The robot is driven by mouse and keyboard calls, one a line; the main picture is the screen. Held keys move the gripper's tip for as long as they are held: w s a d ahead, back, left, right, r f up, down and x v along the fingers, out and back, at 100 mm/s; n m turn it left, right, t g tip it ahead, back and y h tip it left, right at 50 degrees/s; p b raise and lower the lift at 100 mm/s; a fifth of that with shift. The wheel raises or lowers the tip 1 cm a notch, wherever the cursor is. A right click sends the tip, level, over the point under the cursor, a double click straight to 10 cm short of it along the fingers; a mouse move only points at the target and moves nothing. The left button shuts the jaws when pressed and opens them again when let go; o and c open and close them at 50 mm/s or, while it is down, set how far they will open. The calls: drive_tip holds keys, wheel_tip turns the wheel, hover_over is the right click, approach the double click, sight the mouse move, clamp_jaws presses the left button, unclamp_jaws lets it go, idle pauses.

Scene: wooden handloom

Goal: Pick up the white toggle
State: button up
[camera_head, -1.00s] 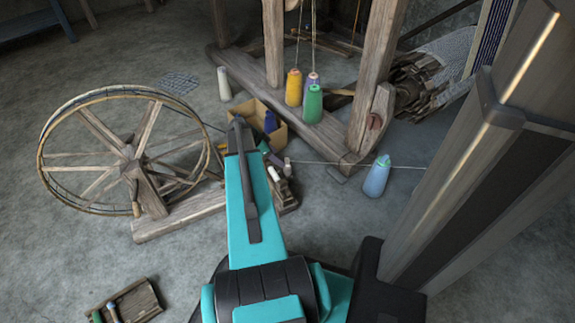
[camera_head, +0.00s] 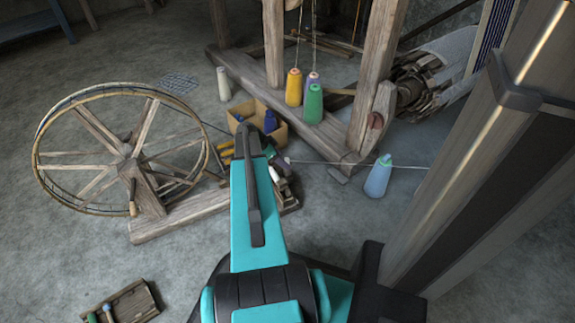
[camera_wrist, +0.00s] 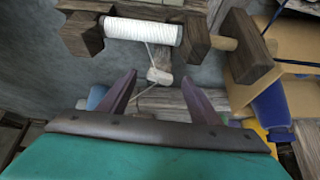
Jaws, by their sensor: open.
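The white toggle (camera_wrist: 159,76) shows in the wrist view as a small pale piece with a thin cord on it, just below a spool wound with white thread (camera_wrist: 142,31). My gripper (camera_wrist: 160,78) is open, with one purple finger on each side of the toggle in the picture. I cannot tell how far beyond the fingertips the toggle lies. In the head view, the white spool (camera_head: 274,174) shows beside my arm, and my gripper is mostly hidden behind the arm.
A wooden spinning wheel (camera_head: 133,172) stands at left. A cardboard box (camera_head: 282,135) holds a blue cone. A light blue cone (camera_head: 378,178) stands at right with a thread running past it. Green (camera_head: 313,105) and yellow (camera_head: 294,88) cones stand by the loom frame.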

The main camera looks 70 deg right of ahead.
drive_tip(key=shift+b+x, duration=0.45)
drive_tip(key=shift+x, duration=0.85)
drive_tip(key=shift+w, duration=0.1)
drive_tip(key=c, duration=1.1)
